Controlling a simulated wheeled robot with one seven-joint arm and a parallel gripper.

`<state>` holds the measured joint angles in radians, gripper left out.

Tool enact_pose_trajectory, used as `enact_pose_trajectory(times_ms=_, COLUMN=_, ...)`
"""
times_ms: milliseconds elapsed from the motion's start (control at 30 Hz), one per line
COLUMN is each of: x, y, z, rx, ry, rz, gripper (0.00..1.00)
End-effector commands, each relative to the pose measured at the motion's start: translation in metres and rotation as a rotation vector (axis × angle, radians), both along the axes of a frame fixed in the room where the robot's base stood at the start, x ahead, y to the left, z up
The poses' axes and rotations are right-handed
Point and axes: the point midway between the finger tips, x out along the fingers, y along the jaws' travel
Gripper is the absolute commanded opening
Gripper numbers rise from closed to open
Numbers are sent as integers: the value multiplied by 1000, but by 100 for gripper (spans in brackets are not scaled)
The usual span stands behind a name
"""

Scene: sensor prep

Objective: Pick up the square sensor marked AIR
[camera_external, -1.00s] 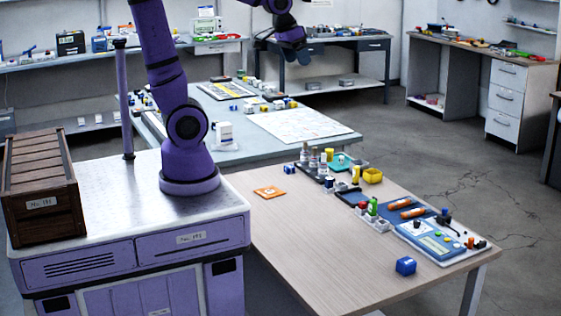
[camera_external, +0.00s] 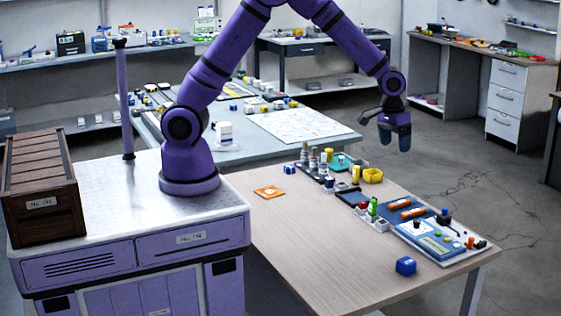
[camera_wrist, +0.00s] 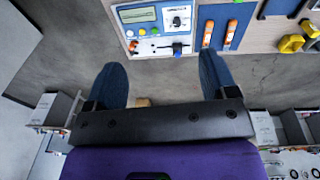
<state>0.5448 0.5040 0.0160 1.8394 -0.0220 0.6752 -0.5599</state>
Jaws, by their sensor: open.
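I cannot read an AIR mark on anything in these frames, so I cannot tell which piece is the square sensor. A smaller blue and white block (camera_external: 290,169) sits near the table's far left edge. A flat orange square (camera_external: 269,191) lies on the table's left part. My gripper (camera_external: 395,143) hangs high beyond the table's far right edge, apart from these things. In the wrist view my gripper (camera_wrist: 161,78) has its blue fingers spread with nothing held between them.
A blue panel with a display (camera_external: 432,236) lies at the table's right end and shows in the wrist view (camera_wrist: 145,32). The table's front middle is clear.

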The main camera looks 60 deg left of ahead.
Motion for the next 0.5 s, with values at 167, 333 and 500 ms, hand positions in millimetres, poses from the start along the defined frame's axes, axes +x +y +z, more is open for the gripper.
enact_pose_trajectory(times_ms=167, x=3, y=-52, z=-71, rx=20, ry=42, rz=-1, gripper=79)
enact_pose_trajectory(times_ms=333, x=-5, y=-95, z=-139, rx=41, ry=73, rz=4, gripper=79)
enact_pose_trajectory(times_ms=500, x=-16, y=-124, z=-192, rx=59, ry=95, rz=11, gripper=79)
